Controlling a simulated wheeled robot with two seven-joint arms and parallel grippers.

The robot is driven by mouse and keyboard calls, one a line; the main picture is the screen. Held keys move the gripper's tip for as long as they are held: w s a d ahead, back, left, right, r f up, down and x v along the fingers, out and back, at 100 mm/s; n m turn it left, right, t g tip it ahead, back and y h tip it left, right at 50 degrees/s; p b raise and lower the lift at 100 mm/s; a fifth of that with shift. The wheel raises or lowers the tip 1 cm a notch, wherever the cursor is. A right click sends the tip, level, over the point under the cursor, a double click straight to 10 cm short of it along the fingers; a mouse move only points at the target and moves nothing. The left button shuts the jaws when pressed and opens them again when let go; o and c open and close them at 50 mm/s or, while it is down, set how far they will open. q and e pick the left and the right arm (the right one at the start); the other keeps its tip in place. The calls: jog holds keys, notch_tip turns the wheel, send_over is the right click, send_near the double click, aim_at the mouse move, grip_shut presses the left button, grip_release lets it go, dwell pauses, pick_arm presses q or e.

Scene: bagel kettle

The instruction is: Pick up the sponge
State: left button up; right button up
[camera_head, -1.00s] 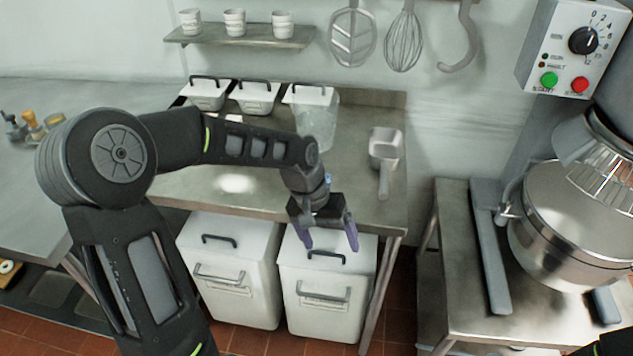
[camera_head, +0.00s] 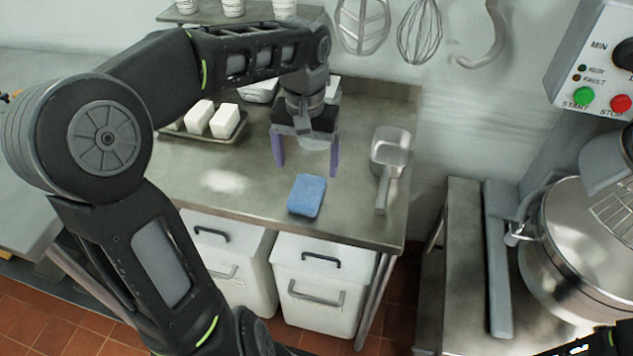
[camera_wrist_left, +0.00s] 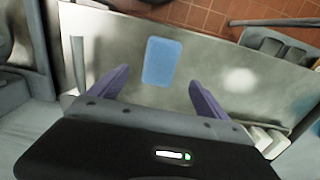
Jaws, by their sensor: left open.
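The blue sponge (camera_head: 307,195) lies flat on the steel table (camera_head: 235,200) near its front edge. In the left wrist view the sponge (camera_wrist_left: 162,61) lies ahead of the fingers, in line with the gap between them. My left gripper (camera_head: 306,168) is open and empty, fingers pointing down, above the table and behind the sponge in the head view. Its purple fingers also show in the left wrist view (camera_wrist_left: 158,92), spread apart and not touching the sponge. My right gripper is not clearly in view; only a dark part shows at the bottom right corner.
A metal scoop (camera_head: 386,160) lies on the table right of the sponge. A tray (camera_head: 190,137) with white blocks (camera_head: 225,121) stands at the left. White bins (camera_head: 325,285) stand under the table. A mixer bowl (camera_head: 575,240) is at the right. Table around the sponge is clear.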

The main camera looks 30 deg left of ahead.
aim_at(307, 190)
pick_arm(q)
jog(key=shift+s+r, duration=0.1)
jog(key=shift+s, duration=0.2)
jog(key=shift+w+f, duration=0.1)
jog(key=shift+f, duration=1.25)
jog(key=shift+f+p, duration=0.35)
jog(key=shift+f, duration=2.25)
jog(key=c, duration=1.5)
jog(key=shift+o, duration=0.2)
